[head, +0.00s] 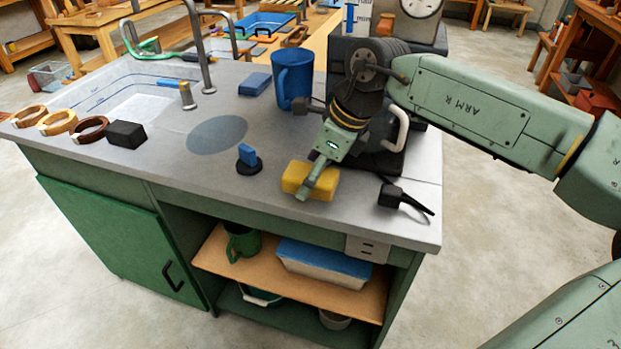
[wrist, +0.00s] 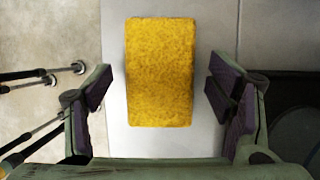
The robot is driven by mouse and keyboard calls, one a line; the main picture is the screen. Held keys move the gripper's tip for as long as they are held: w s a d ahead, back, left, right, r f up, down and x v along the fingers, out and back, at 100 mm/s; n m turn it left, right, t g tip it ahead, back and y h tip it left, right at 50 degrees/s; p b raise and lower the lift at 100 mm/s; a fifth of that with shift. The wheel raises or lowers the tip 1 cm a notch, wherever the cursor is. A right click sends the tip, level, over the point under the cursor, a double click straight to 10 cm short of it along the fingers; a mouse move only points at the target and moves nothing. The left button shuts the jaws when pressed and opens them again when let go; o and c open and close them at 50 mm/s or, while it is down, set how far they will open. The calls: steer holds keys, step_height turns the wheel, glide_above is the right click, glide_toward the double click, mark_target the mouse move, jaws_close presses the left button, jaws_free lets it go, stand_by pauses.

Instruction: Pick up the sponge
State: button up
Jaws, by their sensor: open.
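The yellow sponge (head: 327,184) lies flat on the grey counter near its front edge. In the wrist view the sponge (wrist: 160,70) is a rough yellow block, upright in the picture and centred between the fingers. My gripper (head: 309,183) points down at the sponge and hides part of it in the head view. In the wrist view my gripper (wrist: 160,95) is open, one finger on each side, with a visible gap to the sponge on both sides. The height of the fingertips over the counter is hard to tell.
A black plug with cable (head: 391,196) lies right of the sponge. A blue piece on a black disc (head: 249,165) stands left. A blue mug (head: 293,80), a blue block (head: 255,84) and a dark machine (head: 378,160) are behind. A black block (head: 126,134) sits far left.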

steer(key=shift+f+b, duration=0.25)
steer(key=shift+b, duration=0.15)
steer(key=shift+c, duration=0.6)
steer(key=c, duration=0.9)
steer(key=shift+r, duration=0.15)
